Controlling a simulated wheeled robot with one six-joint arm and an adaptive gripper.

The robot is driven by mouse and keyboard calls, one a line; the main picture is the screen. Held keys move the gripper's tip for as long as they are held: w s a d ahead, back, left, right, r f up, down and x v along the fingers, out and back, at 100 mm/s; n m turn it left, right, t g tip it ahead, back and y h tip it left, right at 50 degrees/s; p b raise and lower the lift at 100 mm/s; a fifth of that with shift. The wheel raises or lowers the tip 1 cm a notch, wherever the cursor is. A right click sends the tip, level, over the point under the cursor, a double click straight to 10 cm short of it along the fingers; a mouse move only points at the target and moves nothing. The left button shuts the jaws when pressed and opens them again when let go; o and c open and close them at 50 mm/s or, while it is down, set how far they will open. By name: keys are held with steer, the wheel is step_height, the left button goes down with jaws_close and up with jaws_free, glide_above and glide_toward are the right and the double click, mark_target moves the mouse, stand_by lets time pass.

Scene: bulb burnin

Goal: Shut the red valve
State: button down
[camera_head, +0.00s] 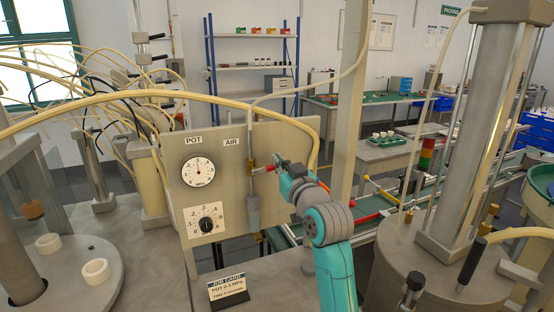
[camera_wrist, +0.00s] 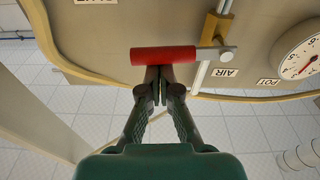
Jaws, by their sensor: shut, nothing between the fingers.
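The red valve handle (camera_wrist: 163,56) is a red sleeve on a metal lever, joined to a brass valve body (camera_wrist: 218,27) on the panel. It lies crosswise to the upright pipe beside the AIR label. In the head view the handle (camera_head: 270,168) shows small and partly hidden by my gripper (camera_head: 279,161). In the wrist view my gripper (camera_wrist: 159,84) is shut and empty. Its fingertips are right at the handle's edge, near the middle of the sleeve. I cannot tell whether they touch it.
The grey panel (camera_head: 228,209) carries a POT gauge (camera_head: 198,172) and a black dial knob (camera_head: 208,225). A cream hose arches over it. A job card (camera_head: 227,287) stands in front. A large metal cylinder (camera_head: 487,130) stands at right.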

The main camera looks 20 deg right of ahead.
steer(key=shift+d+f, duration=0.15)
steer(key=shift+f, duration=0.3)
stand_by(0.4)
steer(key=r, duration=0.2)
steer(key=w+r, duration=0.1)
steer(key=r, duration=0.1)
steer(key=s+f, duration=0.1)
steer(key=s, duration=0.9)
steer(key=shift+f, duration=0.1)
stand_by(0.3)
